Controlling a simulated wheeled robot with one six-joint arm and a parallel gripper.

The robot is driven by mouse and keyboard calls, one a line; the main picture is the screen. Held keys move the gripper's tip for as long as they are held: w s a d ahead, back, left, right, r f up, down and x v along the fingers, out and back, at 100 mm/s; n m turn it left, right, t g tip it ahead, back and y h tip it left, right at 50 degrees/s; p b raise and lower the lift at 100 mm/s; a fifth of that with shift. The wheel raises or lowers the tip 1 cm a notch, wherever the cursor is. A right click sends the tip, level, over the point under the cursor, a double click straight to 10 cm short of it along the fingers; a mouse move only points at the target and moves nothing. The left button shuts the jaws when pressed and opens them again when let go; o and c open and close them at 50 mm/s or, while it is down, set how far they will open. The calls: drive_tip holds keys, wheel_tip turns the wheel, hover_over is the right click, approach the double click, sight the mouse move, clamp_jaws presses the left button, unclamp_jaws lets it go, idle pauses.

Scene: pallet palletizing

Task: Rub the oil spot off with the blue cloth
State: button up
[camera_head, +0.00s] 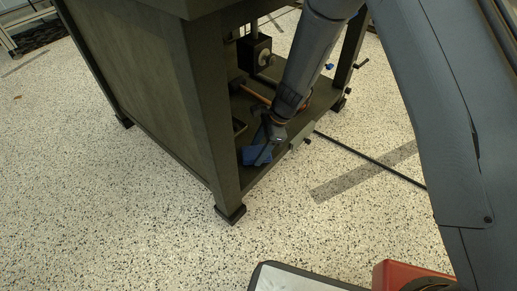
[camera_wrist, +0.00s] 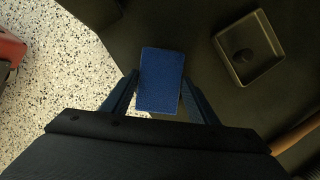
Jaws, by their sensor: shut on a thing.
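The blue cloth (camera_head: 256,155) is at the front edge of the dark bench's lower shelf (camera_head: 290,128). In the wrist view the cloth (camera_wrist: 161,75) is a flat blue rectangle between the two fingers. My gripper (camera_wrist: 160,98) is shut on it, with a finger at each side. In the head view my gripper (camera_head: 263,148) reaches down to the shelf edge beside the bench leg. No other clear spot shows.
The bench leg (camera_head: 215,130) stands close left of my gripper. The tray also shows in the head view (camera_head: 239,128). A wooden handle (camera_head: 255,93) lies farther back, also at the wrist view's right (camera_wrist: 300,135). A black box (camera_head: 254,52) stands behind. Speckled floor lies in front.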

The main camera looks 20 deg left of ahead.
drive_tip(key=shift+f+b, duration=0.35)
drive_tip(key=shift+f, duration=0.5)
drive_tip(key=shift+w, duration=0.1)
drive_tip(key=shift+w+d+r+p, duration=0.1)
drive_tip(key=shift+w+d+p, duration=0.25)
drive_tip(key=shift+w, duration=0.5)
drive_tip(key=shift+w+d+r+p, duration=0.1)
drive_tip(key=shift+w+d, duration=0.3)
drive_tip(key=shift+w, duration=0.4)
drive_tip(key=shift+w+d+f, duration=0.1)
drive_tip(key=shift+w+d, duration=0.25)
drive_tip(key=shift+w, duration=0.5)
drive_tip(key=shift+w+d+f, duration=0.1)
drive_tip(key=shift+w+d, duration=0.25)
drive_tip(key=shift+w, duration=0.5)
drive_tip(key=shift+r+p, duration=0.1)
drive_tip(key=shift+p, duration=0.25)
